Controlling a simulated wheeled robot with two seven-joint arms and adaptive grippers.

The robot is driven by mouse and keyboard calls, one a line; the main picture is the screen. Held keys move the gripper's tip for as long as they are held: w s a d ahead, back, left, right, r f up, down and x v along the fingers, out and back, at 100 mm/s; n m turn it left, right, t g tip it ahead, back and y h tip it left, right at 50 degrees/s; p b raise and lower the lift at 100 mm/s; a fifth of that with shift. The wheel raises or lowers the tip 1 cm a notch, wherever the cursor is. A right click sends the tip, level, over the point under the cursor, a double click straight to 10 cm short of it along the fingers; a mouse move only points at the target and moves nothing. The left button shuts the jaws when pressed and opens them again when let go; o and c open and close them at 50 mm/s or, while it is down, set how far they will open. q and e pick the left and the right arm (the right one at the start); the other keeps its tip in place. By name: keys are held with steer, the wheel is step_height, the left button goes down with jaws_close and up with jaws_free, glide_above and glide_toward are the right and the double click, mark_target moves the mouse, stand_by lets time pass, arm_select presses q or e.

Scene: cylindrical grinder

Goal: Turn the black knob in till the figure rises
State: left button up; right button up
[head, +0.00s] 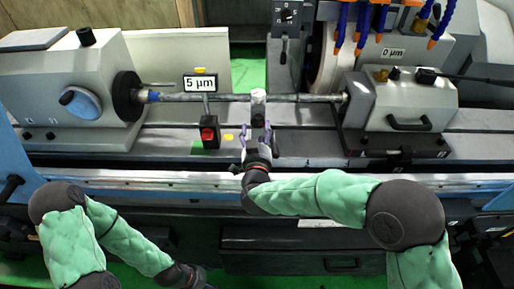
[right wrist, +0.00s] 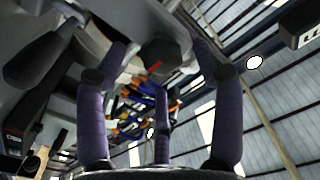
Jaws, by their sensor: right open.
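My right gripper (head: 257,134) is open at the middle of the grinder, its purple fingers pointing up just below the grey block around the workpiece. In the right wrist view a dark faceted knob (right wrist: 170,55) with a red mark shows beyond the spread fingertips, roughly between them. I cannot tell whether the fingers touch it. In the head view I cannot make the knob out.
The long workpiece (head: 225,97) spans from the headstock (head: 68,80) to the tailstock (head: 400,103), above the right gripper. A small black box with a red top (head: 208,135) stands left of the gripper. Orange and blue nozzles (head: 361,22) hang near the grinding wheel.

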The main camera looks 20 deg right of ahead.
mark_target(258, 124)
steer(key=v, duration=0.8)
steer(key=shift+s+a, duration=0.1)
steer(key=shift+s, duration=0.25)
steer(key=shift+w, duration=0.1)
stand_by(1.5)
steer(key=b+x, duration=0.1)
steer(key=x, duration=0.5)
steer(key=b+x, duration=0.1)
steer(key=x, duration=0.6)
steer(key=shift+r+b, duration=0.25)
steer(key=shift+b, duration=0.15)
steer(key=c, duration=1.2)
